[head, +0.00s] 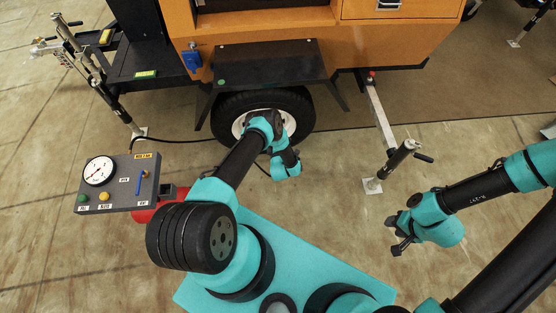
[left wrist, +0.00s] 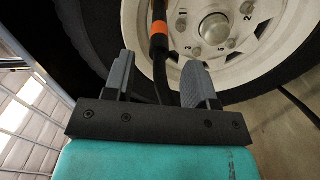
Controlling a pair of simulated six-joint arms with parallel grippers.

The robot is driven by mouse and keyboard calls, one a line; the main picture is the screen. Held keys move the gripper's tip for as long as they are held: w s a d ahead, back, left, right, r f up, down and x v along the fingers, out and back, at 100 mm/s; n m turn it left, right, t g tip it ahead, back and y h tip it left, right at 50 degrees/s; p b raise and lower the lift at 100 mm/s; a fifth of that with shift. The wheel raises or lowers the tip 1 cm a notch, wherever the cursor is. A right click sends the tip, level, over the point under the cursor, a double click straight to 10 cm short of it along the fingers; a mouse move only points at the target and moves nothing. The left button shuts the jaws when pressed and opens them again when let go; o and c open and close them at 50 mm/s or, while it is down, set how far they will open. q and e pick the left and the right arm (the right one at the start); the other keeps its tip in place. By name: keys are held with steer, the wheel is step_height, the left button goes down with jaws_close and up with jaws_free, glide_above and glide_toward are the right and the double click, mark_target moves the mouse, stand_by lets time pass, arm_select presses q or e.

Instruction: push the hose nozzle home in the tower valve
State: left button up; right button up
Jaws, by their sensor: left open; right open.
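The hose nozzle (left wrist: 160,12) is a black piece with an orange band at the top of the left wrist view, its upper end cut off. Its thin black hose (left wrist: 164,80) runs down between the fingers of my left gripper (left wrist: 158,66), which is open and not clamped on it. Whether a finger touches the hose cannot be told. In the head view my left arm reaches to the wheel and hides that gripper's fingers and the nozzle. I cannot make out the tower valve in either view. My right gripper (head: 401,236) is open and empty over the floor at right.
The trailer wheel (head: 236,123) stands right behind my left gripper, under the black fender (head: 266,62) of the orange tower (head: 400,35). A gauge box (head: 120,184) stands at left, with a black hose (head: 180,140) on the floor. A jack leg (head: 397,158) stands between wheel and right gripper.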

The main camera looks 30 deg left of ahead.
arm_select(q)
steer(key=v, duration=1.3)
steer(key=w+d+r+m+g+h, duration=0.1)
steer(key=w+r+m+g+h, duration=0.15)
steer(key=r+m+h, duration=0.3)
steer(key=w+d+r+m+g+h, duration=0.1)
steer(key=d+r+m+g+h, duration=0.1)
steer(key=r+m+g+h, duration=0.25)
steer(key=s+d+r+m+g+h, duration=0.3)
steer(key=s+r+m+g, duration=0.4)
steer(key=s+r+m, duration=0.4)
steer(key=s+r+h, duration=0.1)
steer(key=s+r, duration=0.5)
steer(key=shift+d+r, duration=0.2)
steer(key=shift+r, duration=0.05)
steer(key=shift+s, duration=0.15)
stand_by(0.8)
